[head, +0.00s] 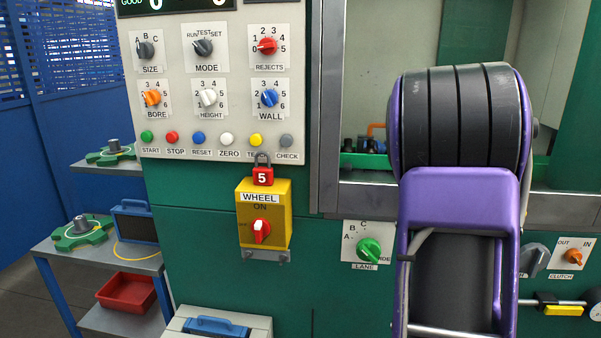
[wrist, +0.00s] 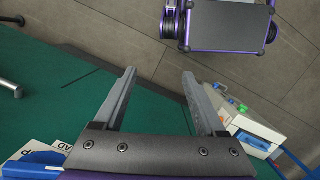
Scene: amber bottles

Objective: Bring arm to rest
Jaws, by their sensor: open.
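My gripper (wrist: 158,80) shows in the wrist view with its two fingers apart and nothing between them. It hangs beside the green machine side (wrist: 60,85), above the grey tiled floor (wrist: 130,30). In the head view my purple and black arm stands large at the right, in front of the machine (head: 200,240). The gripper itself is hidden in the head view.
The control panel (head: 210,120) with knobs and buttons fills the upper left. A yellow WHEEL switch box (head: 278,205) with a red padlock (head: 263,176) juts out below it. A cart (head: 120,262) with a red tray (head: 127,291) stands left. A light box with a blue handle (head: 215,326) sits low.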

